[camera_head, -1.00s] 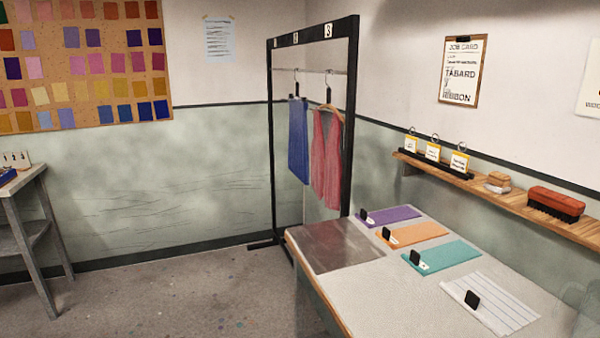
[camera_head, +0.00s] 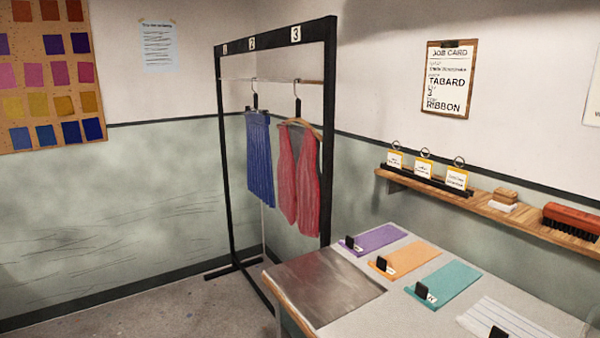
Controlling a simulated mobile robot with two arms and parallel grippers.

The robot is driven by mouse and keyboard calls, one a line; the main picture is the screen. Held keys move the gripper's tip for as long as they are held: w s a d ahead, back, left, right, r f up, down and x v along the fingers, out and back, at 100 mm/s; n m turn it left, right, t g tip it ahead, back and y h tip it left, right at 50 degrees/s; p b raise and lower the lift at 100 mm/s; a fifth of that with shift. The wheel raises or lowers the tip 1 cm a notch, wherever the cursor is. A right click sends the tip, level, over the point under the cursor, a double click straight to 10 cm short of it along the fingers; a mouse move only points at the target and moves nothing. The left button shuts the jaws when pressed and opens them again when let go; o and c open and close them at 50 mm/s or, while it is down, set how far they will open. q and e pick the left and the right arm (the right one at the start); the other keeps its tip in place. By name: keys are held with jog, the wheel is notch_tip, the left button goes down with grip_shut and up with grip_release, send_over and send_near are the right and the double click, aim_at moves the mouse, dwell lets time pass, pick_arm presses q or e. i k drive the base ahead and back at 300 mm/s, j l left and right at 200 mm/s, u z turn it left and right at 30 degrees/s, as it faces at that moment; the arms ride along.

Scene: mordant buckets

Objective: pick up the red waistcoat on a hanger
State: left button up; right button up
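The red waistcoat (camera_head: 285,182) hangs on a wooden hanger (camera_head: 299,122) from the rail of a black rack (camera_head: 331,150). It hangs below the number 3 sign, at the rack's right end. A dark hook piece joins the hanger to the rail. The waistcoat is apart from the table in the picture and partly overlaps the rack's right post region. Neither of my grippers shows in the head view.
A blue garment (camera_head: 259,160) hangs just left of the waistcoat. A table (camera_head: 322,284) with several coloured cloth strips stands in front, right of the rack. A wooden shelf (camera_head: 480,207) with tags and a red brush (camera_head: 572,220) runs along the right wall. Floor left of the rack is clear.

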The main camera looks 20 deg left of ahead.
aim_at(299, 174)
jog(key=i+j+z, duration=0.25)
jog(key=j+z, duration=0.2)
jog(key=j, duration=0.6)
jog(key=i+j+z, duration=0.1)
jog(key=j+z, duration=0.35)
jog(key=j, duration=0.6)
jog(key=j+z, duration=0.5)
jog(key=j, duration=0.6)
jog(key=k, duration=0.05)
